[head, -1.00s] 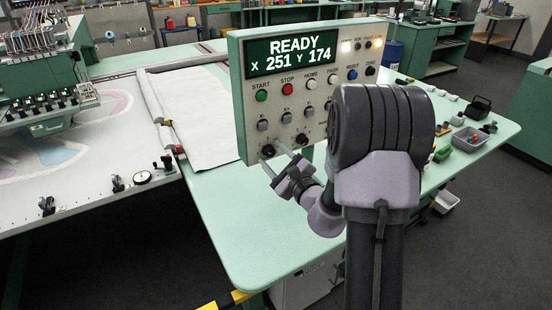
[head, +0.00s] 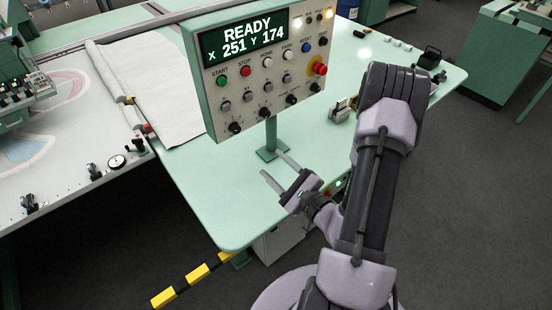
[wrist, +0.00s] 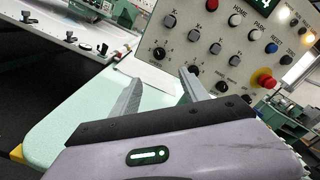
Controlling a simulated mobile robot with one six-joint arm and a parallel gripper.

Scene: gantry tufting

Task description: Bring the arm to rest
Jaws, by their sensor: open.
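My gripper (head: 276,169) is open and empty in the head view. Its two fingers are apart, above the green tabletop (head: 215,190) and in front of the control panel's post. In the wrist view the gripper (wrist: 160,90) points toward the lower knobs of the panel (wrist: 210,60), with nothing between the fingers. My arm is bent, with its elbow raised at the right. The control panel (head: 208,82) shows READY, X 251 Y 174, and has coloured buttons, black knobs and a red stop knob. I cannot tell the exact gap between fingers and panel.
The tufting frame with white cloth (head: 150,90) lies left of the panel. A yellow-black striped bar (head: 195,277) juts out below the table's front edge. Small items and a black holder (head: 431,55) stand on the table's right part. The dark floor (head: 470,200) at right is clear.

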